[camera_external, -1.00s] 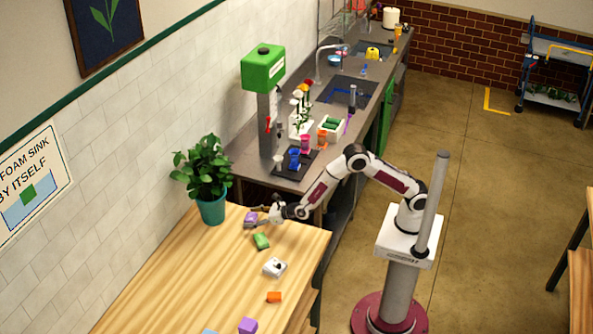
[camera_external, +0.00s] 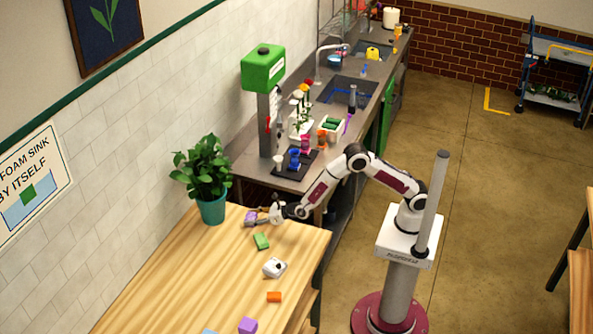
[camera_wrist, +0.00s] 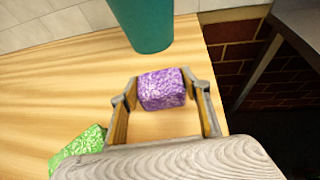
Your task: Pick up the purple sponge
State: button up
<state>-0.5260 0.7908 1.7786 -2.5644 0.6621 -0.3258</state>
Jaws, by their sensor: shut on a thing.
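The purple sponge (camera_wrist: 162,89) is a speckled block between the two fingers of my gripper (camera_wrist: 164,97) in the wrist view. My gripper (camera_external: 258,216) is shut on it, with a finger at each side. In the external view the purple sponge (camera_external: 251,216) shows at the far end of the wooden table, near the plant pot. I cannot tell whether it touches the table or is slightly above it.
A green sponge (camera_external: 261,241) lies close by on the wooden table (camera_external: 180,280). A white item (camera_external: 274,267), an orange block (camera_external: 274,297) and another purple block (camera_external: 247,325) lie nearer the front. A teal plant pot (camera_external: 212,209) stands just beyond my gripper.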

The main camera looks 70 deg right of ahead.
notch_tip(320, 180, up, 28)
dwell(1.3)
dwell(0.7)
